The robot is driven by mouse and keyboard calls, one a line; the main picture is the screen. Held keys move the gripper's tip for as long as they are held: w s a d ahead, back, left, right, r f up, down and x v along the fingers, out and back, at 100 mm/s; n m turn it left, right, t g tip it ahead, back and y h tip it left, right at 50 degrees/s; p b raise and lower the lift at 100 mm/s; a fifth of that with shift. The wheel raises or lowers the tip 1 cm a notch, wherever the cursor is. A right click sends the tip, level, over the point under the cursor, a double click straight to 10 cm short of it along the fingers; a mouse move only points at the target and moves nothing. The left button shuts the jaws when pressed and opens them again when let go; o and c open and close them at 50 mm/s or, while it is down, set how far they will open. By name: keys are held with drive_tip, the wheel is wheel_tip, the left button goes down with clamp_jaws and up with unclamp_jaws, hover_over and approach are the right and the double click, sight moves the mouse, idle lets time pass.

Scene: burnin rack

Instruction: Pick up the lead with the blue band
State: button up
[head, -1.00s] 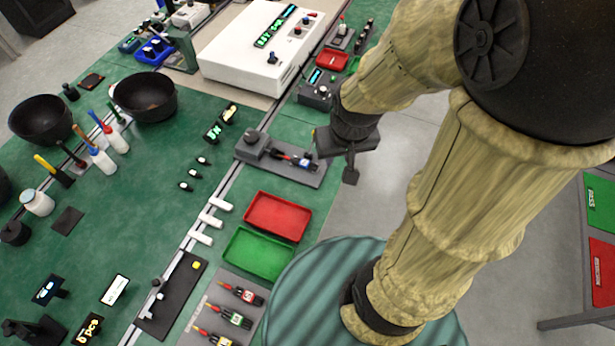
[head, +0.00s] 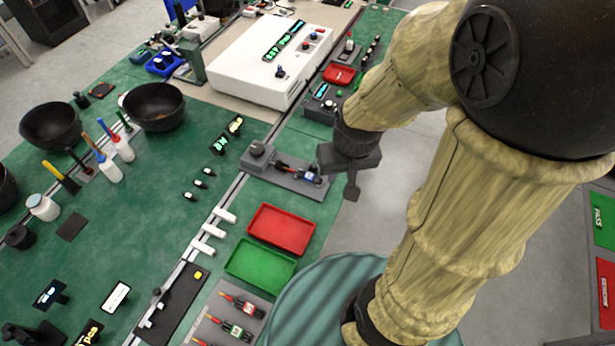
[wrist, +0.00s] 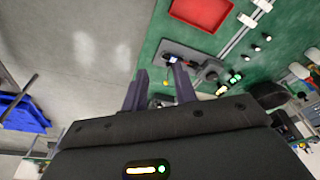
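A lead with a blue band (head: 307,177) lies on a grey fixture plate (head: 270,179) near the bench's right edge; it has a black body and a reddish end. It also shows in the wrist view (wrist: 174,60), beyond my fingers and small. My gripper (head: 352,190) hangs just right of the plate in the head view, apart from the lead. In the wrist view its two fingers (wrist: 160,88) stand apart with nothing held between them.
A red tray (head: 281,229) and a green tray (head: 260,262) lie nearer. Below them a grey rack (head: 206,327) holds other leads, including one with a red band (head: 247,308) and one with a green band (head: 237,331). A white instrument (head: 245,70) stands behind.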

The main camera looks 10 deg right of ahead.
drive_tip(key=w+d+f+m+g+y+b, duration=0.1)
drive_tip(key=w+d+f+m+y+b, duration=0.15)
drive_tip(key=f+m, duration=0.55)
drive_tip(key=w+d+f+m+g+y+b, duration=0.25)
drive_tip(key=f+m+y, duration=0.2)
drive_tip(key=f, duration=0.45)
drive_tip(key=w+d+f+m+t+y+b, duration=0.3)
drive_tip(key=w+d+f+m+t, duration=0.3)
drive_tip(key=f+m+t, duration=0.3)
drive_tip(key=d+m+y, duration=0.1)
drive_tip(key=m, duration=0.2)
drive_tip(key=shift+w+d+f, duration=0.25)
drive_tip(key=shift+d, duration=0.05)
drive_tip(key=shift+m, duration=0.25)
drive_tip(key=p, duration=0.3)
approach(318, 179)
drive_tip(key=x, duration=0.5)
drive_tip(key=shift+a+r, duration=0.15)
drive_tip(key=shift+w+a+f, duration=0.2)
drive_tip(key=shift+f, duration=0.05)
